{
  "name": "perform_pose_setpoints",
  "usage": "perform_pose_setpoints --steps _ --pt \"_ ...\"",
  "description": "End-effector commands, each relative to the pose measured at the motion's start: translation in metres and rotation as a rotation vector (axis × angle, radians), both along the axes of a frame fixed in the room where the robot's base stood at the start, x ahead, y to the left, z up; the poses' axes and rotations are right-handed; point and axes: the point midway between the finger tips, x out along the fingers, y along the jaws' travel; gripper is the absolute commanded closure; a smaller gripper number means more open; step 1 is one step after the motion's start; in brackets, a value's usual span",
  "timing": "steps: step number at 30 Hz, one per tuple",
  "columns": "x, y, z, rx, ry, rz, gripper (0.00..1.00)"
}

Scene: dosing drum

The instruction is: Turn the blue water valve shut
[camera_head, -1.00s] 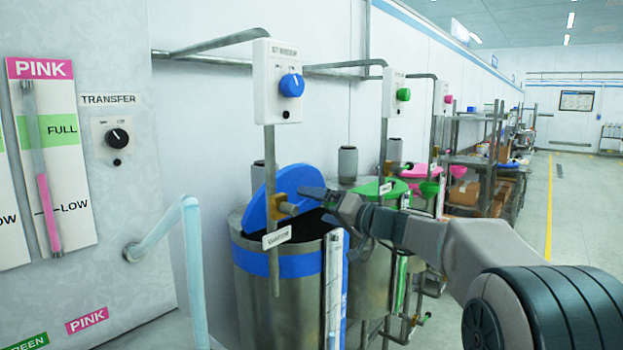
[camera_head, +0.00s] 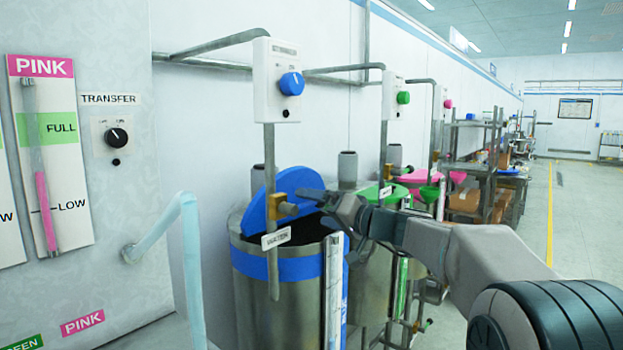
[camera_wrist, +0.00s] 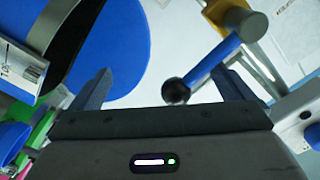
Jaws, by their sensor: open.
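The water valve shows in the wrist view as a brass body (camera_wrist: 228,14) with a blue lever (camera_wrist: 212,62) ending in a black ball (camera_wrist: 176,91). In the head view its brass part (camera_head: 276,204) sits on the grey vertical pipe above the WATER label (camera_head: 276,238); the lever cannot be made out there. My gripper (camera_wrist: 160,75) is open, one finger on each side of the lever's ball end, with gaps on both sides. In the head view my gripper (camera_head: 306,200) is just right of the valve, in front of the blue drum lid.
The blue-banded drum (camera_head: 275,267) stands below the valve, its blue lid (camera_head: 295,182) raised. A control box with a blue knob (camera_head: 292,83) is above. Green and pink stations stand behind. A pale blue handle (camera_head: 187,235) is at left. The floor at right (camera_head: 590,220) is open.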

Motion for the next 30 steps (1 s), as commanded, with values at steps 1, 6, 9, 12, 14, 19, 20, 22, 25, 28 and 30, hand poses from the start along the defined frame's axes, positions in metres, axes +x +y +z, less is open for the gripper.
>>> perform_pose_setpoints --steps 1,6,9,12,14,19,20,22,25,28,30 --pt "-0.001 0.001 0.001 -0.001 -0.001 0.000 0.00" --pt "-0.001 0.001 0.002 0.001 0.000 -0.001 0.00" --pt "-0.002 0.001 0.002 0.001 -0.001 0.000 0.00" --pt "-0.005 -0.004 0.001 0.001 -0.002 -0.001 0.00" --pt "-0.009 -0.010 0.000 0.002 -0.004 -0.002 0.00" --pt "-0.022 -0.026 -0.001 0.000 -0.003 -0.002 0.00" --pt "-0.024 -0.029 0.000 0.001 -0.003 -0.003 0.00" --pt "-0.029 -0.036 0.000 0.002 -0.003 -0.002 0.00" --pt "-0.037 -0.045 -0.001 0.000 -0.003 -0.002 0.00" --pt "-0.044 -0.055 0.000 0.002 -0.003 -0.003 0.00" --pt "-0.049 -0.061 0.000 0.002 -0.003 -0.002 0.00"
